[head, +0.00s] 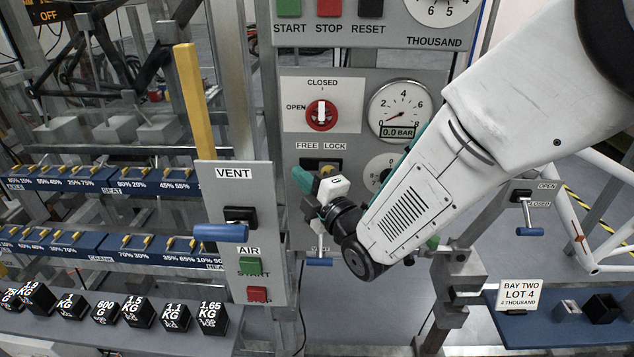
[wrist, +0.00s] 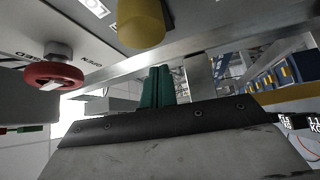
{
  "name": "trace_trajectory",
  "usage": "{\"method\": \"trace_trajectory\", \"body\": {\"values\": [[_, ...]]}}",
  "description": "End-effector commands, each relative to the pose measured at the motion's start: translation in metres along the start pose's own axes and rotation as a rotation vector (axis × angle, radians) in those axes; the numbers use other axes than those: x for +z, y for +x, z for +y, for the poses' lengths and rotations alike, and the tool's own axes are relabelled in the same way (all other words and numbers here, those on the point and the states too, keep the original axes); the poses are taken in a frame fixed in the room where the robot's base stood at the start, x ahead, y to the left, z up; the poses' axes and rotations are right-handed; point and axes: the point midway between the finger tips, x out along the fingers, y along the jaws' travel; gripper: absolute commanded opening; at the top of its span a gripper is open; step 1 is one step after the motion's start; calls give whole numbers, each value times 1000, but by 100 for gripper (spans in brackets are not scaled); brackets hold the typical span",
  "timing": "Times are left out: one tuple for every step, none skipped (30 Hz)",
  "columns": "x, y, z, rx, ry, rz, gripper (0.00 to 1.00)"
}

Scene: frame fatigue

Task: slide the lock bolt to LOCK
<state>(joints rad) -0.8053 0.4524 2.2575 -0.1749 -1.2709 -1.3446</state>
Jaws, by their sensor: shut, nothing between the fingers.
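The lock bolt plate (head: 309,163) sits on the grey panel under the words FREE, at left, and LOCK, at right. In the wrist view a yellow cylindrical knob (wrist: 140,22), which appears to be the bolt's, stands out from the panel above my fingers. My gripper (head: 301,180) has teal fingertips, just left of and below the bolt plate. In the wrist view the fingers (wrist: 158,87) are together and empty, with a visible gap to the knob.
A red rotary switch (head: 322,115) and a pressure gauge (head: 400,110) are above the bolt plate. The red switch also shows in the wrist view (wrist: 52,75). A VENT panel (head: 234,180) with a blue-handled lever (head: 220,232) stands at left, close to my gripper.

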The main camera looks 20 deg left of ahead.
Motion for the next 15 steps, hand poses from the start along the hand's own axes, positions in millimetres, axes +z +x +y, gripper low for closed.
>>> {"method": "trace_trajectory", "body": {"values": [[2, -18, -2, -6, 1, -3, 0], [2, -26, -1, -6, 0, -3, 0], [3, -35, -1, -5, 0, -3, 0], [3, -43, -1, -5, 0, -4, 0], [3, -50, -1, -5, 0, -5, 0], [4, -58, -1, -4, -1, -5, 0], [4, -64, -1, -5, -1, -5, 0], [4, -70, 0, -4, -1, -5, 0], [4, -77, 0, -3, -1, -5, 0], [4, -81, 0, -3, -1, -5, 0], [4, -85, -1, -4, -1, -5, 0], [4, -90, 0, -4, -2, -5, 0], [4, -93, 0, -3, -2, -5, 0], [4, -95, 0, -3, -2, -5, 0], [4, -98, 0, -3, -2, -5, 0]]}}
